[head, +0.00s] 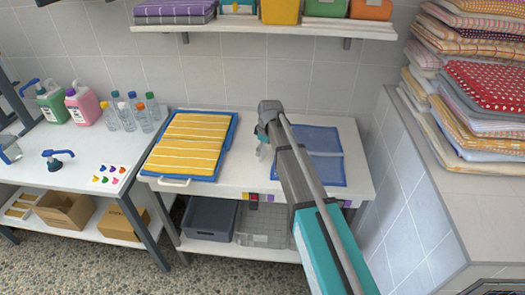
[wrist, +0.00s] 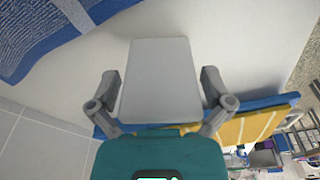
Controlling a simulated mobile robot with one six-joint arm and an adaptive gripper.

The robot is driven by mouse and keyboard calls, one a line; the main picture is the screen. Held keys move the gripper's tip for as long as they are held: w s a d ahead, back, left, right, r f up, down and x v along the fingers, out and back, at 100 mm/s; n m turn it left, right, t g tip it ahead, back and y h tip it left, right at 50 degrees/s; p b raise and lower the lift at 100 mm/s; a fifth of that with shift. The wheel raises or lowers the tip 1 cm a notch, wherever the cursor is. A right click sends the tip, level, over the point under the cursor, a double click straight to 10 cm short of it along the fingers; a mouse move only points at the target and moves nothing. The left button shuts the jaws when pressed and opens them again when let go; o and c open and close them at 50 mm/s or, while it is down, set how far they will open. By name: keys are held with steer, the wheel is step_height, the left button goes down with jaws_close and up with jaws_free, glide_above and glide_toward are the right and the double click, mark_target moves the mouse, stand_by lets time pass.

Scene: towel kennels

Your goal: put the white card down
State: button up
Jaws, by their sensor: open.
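The white card (wrist: 160,75) is a pale, flat rectangle in the wrist view, in front of my palm and between my fingers. Behind it is the white tabletop (wrist: 225,40); I cannot tell whether the card rests on it. My gripper (wrist: 160,95) is open, with one finger on each side of the card and a small gap visible at each side. In the head view my gripper (head: 263,142) is over the middle of the table, between the yellow striped towel and the blue mesh item. My arm hides most of that spot, and the card is not clear there.
A yellow striped towel (head: 187,141) lies on a blue tray (head: 229,133) left of my gripper. A blue mesh item (head: 320,160) lies to the right. Folded towels (head: 485,85) are piled at far right. Bottles (head: 128,112) stand on the left table. A shelf (head: 350,29) hangs above.

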steer(key=shift+s, duration=0.1)
steer(key=c, duration=0.8)
steer(key=shift+r, duration=0.15)
steer(key=shift+r+p, duration=0.15)
steer(key=shift+p, duration=0.15)
steer(key=shift+c, duration=1)
steer(key=shift+r+p, duration=0.9)
steer(key=s+d+r+p, duration=0.1)
steer(key=s+r+p, duration=0.2)
steer(key=s, duration=0.1)
steer(key=s+d+r+p, duration=0.2)
steer(key=s+r+p, duration=0.2)
steer(key=s+d+r+p, duration=0.1)
steer(key=s+r+p, duration=0.2)
steer(key=s, duration=0.2)
steer(key=shift+d+r+p, duration=0.3)
steer(key=shift+d, duration=0.05)
